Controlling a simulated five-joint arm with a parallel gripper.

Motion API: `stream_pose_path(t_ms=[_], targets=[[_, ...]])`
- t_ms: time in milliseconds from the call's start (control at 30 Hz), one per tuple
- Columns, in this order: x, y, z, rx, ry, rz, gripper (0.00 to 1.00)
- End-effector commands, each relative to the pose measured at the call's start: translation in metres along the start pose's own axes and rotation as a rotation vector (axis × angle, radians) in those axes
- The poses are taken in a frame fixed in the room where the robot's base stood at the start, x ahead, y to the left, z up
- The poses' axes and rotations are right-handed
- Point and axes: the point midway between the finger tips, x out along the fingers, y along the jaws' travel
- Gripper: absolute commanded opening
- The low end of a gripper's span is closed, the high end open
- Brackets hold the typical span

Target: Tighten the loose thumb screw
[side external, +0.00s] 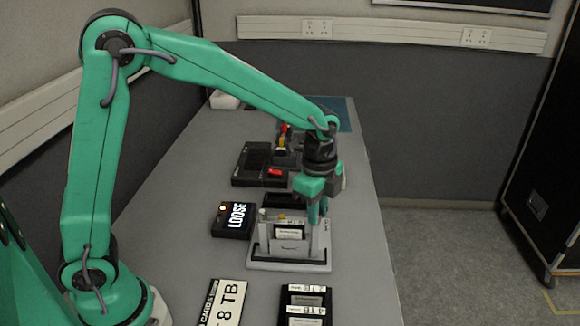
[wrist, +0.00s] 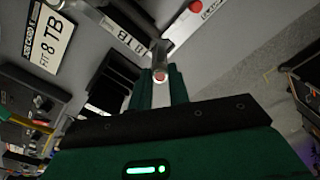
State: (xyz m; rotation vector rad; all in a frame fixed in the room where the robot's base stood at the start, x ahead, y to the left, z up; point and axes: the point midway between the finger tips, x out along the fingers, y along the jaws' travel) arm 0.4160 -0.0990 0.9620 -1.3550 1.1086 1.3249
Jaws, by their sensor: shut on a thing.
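My gripper (side external: 317,212) points down at the right side of the light grey fixture (side external: 262,264) on the bench. In the wrist view its green fingers (wrist: 161,78) are shut around a small part with a red top, which appears to be the thumb screw (wrist: 160,76). In the side view the gripper hides the screw. A second red knob (wrist: 195,6) shows on a pale bar at the top of the wrist view. A black box (side external: 234,219) left of the fixture displays "LOOSE". The screw's thread and seating are hidden.
Upright cards (side external: 289,232) stand in the fixture close to my gripper. A plate reading "8 TB" (side external: 223,302) and a black card tray (side external: 306,301) lie in front. A dark device (side external: 255,163) stands behind. The bench's right edge is near.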

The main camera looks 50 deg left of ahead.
Motion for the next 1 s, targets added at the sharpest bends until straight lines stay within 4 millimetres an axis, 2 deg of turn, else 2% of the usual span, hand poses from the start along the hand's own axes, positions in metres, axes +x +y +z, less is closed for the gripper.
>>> stream_pose_path(t_ms=[367,1000], targets=[[-0.0001,-0.0003,-0.0002,-0.181,-0.001,0.002,0.0],[-0.0001,-0.0008,-0.0003,-0.749,-0.008,0.008,0.0]])
